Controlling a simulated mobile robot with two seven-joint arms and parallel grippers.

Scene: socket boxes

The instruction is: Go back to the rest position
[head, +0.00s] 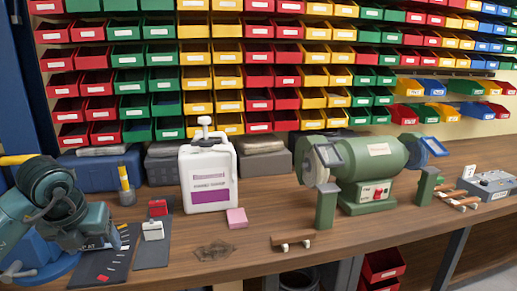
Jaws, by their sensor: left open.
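My left gripper (100,242) is at the lower left, low over the near left part of the wooden workbench (235,262). It is open, and I see nothing held in it. Its fingertips are small and dark, hard to make out against a dark panel (112,262) with small coloured marks. A second dark panel (152,252) lies to the right, with a small white-fronted piece (153,230) on it and a small red box (158,207) behind. My right gripper is not in view.
A white canister (208,178) stands right of the panels, with a pink block (237,217) near it. A green bench grinder (372,170) stands farther right, then a grey box (490,185). Coloured bins (197,78) fill the back wall. Bench space in front of the canister is mostly clear.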

